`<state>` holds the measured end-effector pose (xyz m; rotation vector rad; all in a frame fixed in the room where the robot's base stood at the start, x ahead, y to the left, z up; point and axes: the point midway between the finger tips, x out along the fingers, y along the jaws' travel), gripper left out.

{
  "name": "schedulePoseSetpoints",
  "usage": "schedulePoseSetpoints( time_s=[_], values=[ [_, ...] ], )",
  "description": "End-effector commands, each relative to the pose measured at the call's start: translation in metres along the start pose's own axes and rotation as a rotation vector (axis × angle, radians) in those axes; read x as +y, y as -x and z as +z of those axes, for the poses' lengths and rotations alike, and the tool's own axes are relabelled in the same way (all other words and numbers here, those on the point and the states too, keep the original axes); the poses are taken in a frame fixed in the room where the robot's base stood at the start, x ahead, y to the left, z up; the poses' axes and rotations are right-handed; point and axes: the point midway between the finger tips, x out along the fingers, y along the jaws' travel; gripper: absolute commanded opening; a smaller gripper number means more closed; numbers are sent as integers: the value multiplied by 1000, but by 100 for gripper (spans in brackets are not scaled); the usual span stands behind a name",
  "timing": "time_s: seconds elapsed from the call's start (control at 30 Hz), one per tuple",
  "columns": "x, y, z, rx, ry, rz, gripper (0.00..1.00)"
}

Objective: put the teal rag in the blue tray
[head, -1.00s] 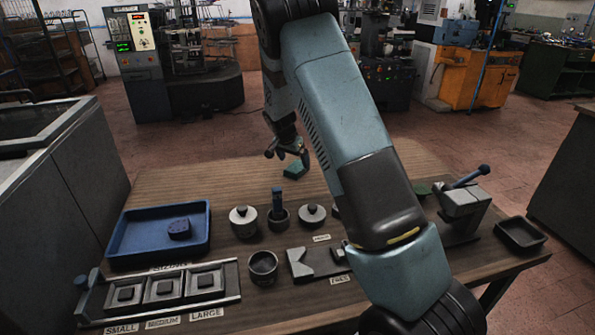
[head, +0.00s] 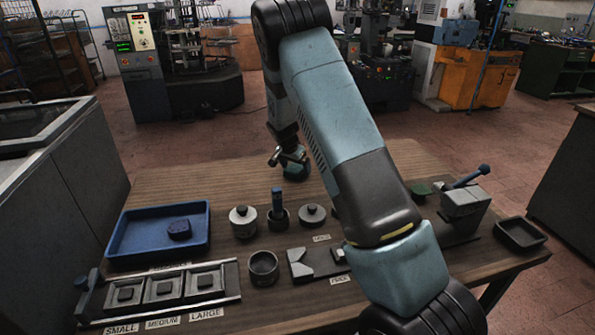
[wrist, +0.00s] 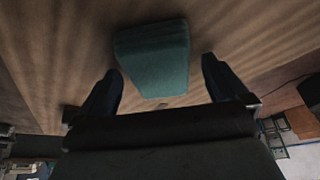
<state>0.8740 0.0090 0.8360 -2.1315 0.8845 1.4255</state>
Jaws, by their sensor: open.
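The teal rag (wrist: 152,55) is a folded block on the wooden table, seen in the wrist view just past and between my two fingertips. My gripper (wrist: 160,82) is open, with a finger on each side and nothing held. In the head view my gripper (head: 290,160) is at the far part of the table, and it partly hides the rag.
A size rack (head: 163,289) lies in front of the tray. The far left of the table is clear.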

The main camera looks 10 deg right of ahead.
Motion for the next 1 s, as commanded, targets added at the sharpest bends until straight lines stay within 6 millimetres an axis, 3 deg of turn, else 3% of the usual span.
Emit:
schedulePoseSetpoints(
  time_s=[0.4, 1.0],
  values=[
    [0, -2, 1, 0, 1, 0, 100],
    [0, -2, 0, 0, 0, 0, 43]
  ],
)
